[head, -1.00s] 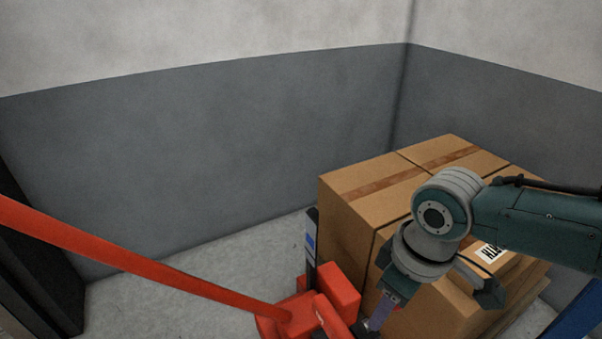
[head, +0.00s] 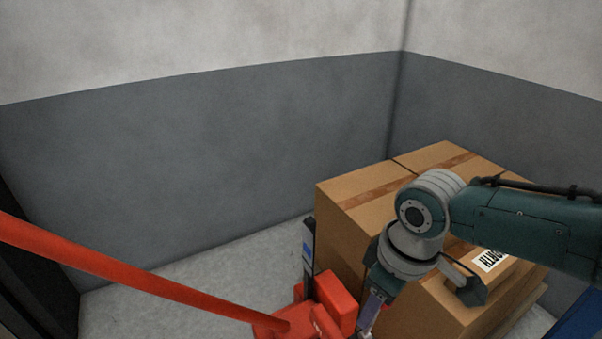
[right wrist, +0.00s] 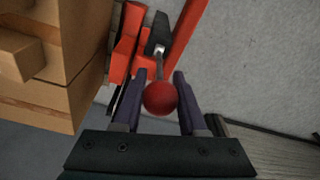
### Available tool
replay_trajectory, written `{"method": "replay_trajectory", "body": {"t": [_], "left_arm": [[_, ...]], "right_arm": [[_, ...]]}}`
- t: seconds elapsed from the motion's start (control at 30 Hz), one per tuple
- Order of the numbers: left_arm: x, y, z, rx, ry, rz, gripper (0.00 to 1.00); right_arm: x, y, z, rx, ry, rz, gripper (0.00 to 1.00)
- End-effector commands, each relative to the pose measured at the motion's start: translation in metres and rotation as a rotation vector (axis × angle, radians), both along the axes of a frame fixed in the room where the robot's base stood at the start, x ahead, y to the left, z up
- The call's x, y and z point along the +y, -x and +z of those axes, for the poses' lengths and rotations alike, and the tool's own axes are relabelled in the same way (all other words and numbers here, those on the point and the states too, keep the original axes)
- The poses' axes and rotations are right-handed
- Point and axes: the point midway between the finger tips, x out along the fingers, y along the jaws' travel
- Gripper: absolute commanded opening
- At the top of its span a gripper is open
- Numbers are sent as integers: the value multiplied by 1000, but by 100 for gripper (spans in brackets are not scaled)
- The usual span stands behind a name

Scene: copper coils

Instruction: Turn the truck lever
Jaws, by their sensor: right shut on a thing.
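The red pallet truck (head: 336,296) stands at the bottom centre of the head view, its long red handle (head: 130,279) slanting up to the left. In the right wrist view the truck lever is a thin metal rod (right wrist: 162,66) on a dark mount, ending in a red ball knob (right wrist: 160,98). The knob sits between the two purple fingers of my right gripper (right wrist: 161,92), which is shut on it. In the head view my right gripper (head: 366,322) reaches down beside the truck body; its tips and the knob are hidden or cut off. My left gripper is not in view.
Large cardboard boxes (head: 352,230) are stacked right behind the truck, close to my right arm. Grey walls (head: 200,170) meet at a corner behind them. Bare concrete floor (head: 200,285) lies left of the truck. A dark upright structure stands at the far left, and something blue at lower right.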

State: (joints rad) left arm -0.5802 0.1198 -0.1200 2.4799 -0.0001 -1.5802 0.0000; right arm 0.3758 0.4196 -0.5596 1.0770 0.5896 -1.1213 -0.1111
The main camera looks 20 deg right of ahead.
Motion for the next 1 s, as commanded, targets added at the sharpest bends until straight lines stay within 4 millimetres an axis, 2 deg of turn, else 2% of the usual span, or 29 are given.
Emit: {"method": "replay_trajectory", "body": {"t": [0.03,0.3,0.57,0.67,1.0], "left_arm": [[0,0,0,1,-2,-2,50],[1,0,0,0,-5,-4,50],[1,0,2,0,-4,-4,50],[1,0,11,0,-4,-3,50],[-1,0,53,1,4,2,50]], "right_arm": [[0,-3,1,-9,0,0,42],[0,-1,0,-4,0,0,70],[0,0,3,-2,0,0,70],[-1,1,15,-1,1,1,70],[-4,10,82,-4,1,2,70]]}}
